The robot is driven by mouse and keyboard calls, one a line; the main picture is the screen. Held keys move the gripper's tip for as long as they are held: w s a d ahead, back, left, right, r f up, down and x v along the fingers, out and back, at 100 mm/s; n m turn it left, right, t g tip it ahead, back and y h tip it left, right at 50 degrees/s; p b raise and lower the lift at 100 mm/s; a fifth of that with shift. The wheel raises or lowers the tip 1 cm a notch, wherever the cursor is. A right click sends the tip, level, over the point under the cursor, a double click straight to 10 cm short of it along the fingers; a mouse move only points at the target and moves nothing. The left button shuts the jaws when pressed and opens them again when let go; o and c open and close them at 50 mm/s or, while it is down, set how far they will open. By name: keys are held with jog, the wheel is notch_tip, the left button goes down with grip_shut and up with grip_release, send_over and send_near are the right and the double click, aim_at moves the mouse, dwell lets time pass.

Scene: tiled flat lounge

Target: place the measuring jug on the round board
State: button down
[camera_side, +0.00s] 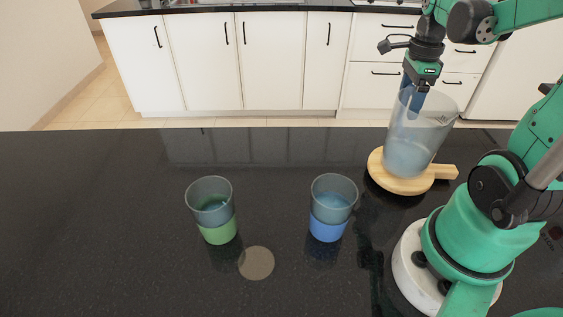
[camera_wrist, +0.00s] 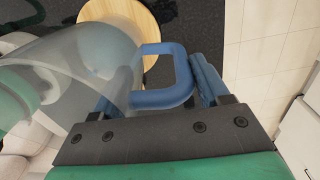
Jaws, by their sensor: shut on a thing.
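The measuring jug (camera_side: 416,135) is a clear, tapered vessel with a pale bluish lower part. In the side view it is at the round wooden board (camera_side: 391,184), tilted to the right at its top. I cannot tell whether its base touches the board. My gripper (camera_side: 413,97) is above the jug's rim on its far left side, shut on its blue handle. In the wrist view the blue handle (camera_wrist: 165,97) lies between the fingers (camera_wrist: 160,90), the clear jug body (camera_wrist: 90,60) is at left, and part of the board (camera_wrist: 130,12) shows behind it.
A cup with a green band (camera_side: 217,231) and a cup with a blue band (camera_side: 328,228) stand on the black counter (camera_side: 90,220). A flat round disc (camera_side: 256,263) lies between them, nearer the camera. The board's short handle (camera_side: 446,172) points right, near my base. The counter's left side is clear.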

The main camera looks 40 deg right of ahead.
jog(key=shift+f, duration=0.15)
grip_release()
notch_tip(320, 180, up, 12)
jog(key=shift+w+d+f, duration=0.1)
jog(key=shift+f, duration=0.05)
jog(key=shift+w, duration=0.1)
jog(key=w+a+f+n+t, duration=0.2)
jog(key=a+n, duration=0.4)
jog(key=n, duration=0.3)
jog(key=w+a+f+n+t, duration=0.2)
jog(key=a+f+n+t, duration=0.1)
jog(key=a+n, duration=0.4)
jog(key=w+a+f+n+t, duration=0.2)
jog(key=a+f+n, duration=0.2)
jog(key=n, duration=0.7)
jog(key=shift+w+a+n, duration=0.2)
jog(key=shift+a+n, duration=0.2)
jog(key=shift+a, duration=0.8)
